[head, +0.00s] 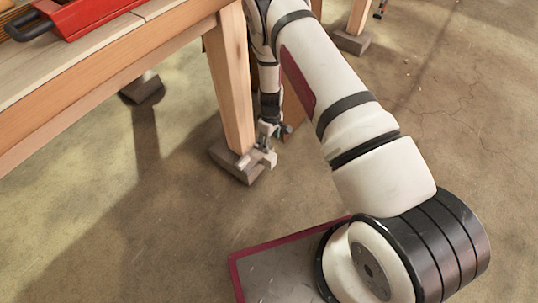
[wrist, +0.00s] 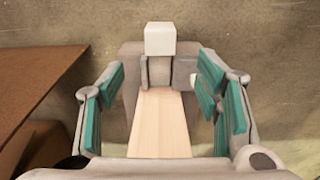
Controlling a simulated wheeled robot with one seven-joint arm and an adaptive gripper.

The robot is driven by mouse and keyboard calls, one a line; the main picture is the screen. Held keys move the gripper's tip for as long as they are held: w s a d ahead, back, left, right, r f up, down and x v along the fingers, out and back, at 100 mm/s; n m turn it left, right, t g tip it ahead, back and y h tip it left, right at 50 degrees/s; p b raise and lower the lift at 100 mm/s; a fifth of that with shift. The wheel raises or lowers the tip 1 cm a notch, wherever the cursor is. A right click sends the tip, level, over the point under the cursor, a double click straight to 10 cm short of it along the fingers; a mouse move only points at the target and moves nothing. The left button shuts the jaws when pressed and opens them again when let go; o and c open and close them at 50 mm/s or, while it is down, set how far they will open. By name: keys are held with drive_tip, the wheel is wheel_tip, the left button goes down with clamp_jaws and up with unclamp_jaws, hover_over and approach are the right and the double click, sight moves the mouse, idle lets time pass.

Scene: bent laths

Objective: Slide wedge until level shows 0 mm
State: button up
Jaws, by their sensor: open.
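My gripper (head: 267,143) is low beside the foot of the near table leg (head: 232,85). In the wrist view my gripper (wrist: 163,100) is open, with teal pads on both sides. No level reading is visible.
The wooden table (head: 110,60) carries a red case-like object (head: 90,15) with a black handle. Its leg stands on a brown-grey foot block (head: 228,160). A brown board (wrist: 50,75) lies close at left in the wrist view. The concrete floor (head: 130,235) is clear at front left.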

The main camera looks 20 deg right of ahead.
sight(270, 156)
wheel_tip(270, 156, down, 12)
drive_tip(key=b, duration=0.4)
drive_tip(key=shift+f+b, duration=0.15)
drive_tip(key=shift+b, duration=0.2)
clamp_jaws()
